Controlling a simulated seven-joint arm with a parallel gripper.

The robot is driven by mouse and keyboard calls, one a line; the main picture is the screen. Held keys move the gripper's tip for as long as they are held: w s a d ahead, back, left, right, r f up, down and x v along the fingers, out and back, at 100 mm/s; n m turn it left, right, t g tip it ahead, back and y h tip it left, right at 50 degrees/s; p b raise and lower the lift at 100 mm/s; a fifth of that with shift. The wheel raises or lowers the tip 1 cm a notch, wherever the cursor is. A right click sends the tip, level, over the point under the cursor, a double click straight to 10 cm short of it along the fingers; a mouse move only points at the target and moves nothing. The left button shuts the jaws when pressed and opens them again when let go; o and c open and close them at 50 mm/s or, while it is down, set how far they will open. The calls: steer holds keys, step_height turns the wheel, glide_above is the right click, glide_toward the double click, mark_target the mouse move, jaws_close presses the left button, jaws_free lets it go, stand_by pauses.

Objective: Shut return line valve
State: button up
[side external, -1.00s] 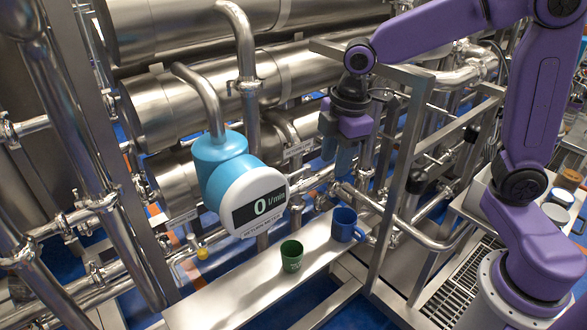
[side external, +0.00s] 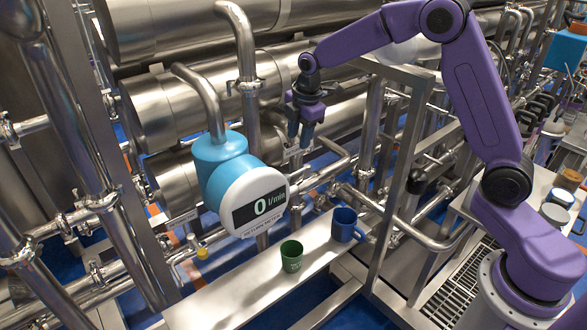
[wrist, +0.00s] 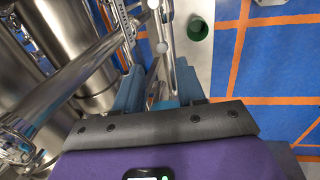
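The return meter (side external: 242,190) is a blue housing with a round white face that reads 0 l/min. A small label plate (side external: 298,150) sits on the pipework to its right; its text is too small to read for certain. My gripper (side external: 299,137) points down just above that plate. In the wrist view my gripper (wrist: 159,78) shows two blue-grey fingers standing apart, with metal pipework between and beyond them. I cannot make out the valve handle for certain, nor whether the fingers touch anything. A label with dark lettering (wrist: 123,22) shows past the left finger.
A green cup (side external: 291,256) and a blue mug (side external: 345,225) stand on the metal shelf (side external: 225,293) below. The green cup also shows in the wrist view (wrist: 197,30). Large steel pipes lie behind my gripper, and an upright steel frame post (side external: 398,180) stands to its right.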

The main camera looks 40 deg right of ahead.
mark_target(292, 174)
steer(key=f, duration=0.4)
steer(key=w+f, duration=0.1)
steer(key=f, duration=0.3)
steer(key=w+f, duration=0.1)
steer(key=f, duration=0.3)
steer(key=shift+w+f, duration=0.15)
steer(key=shift+f, duration=0.05)
jaws_close()
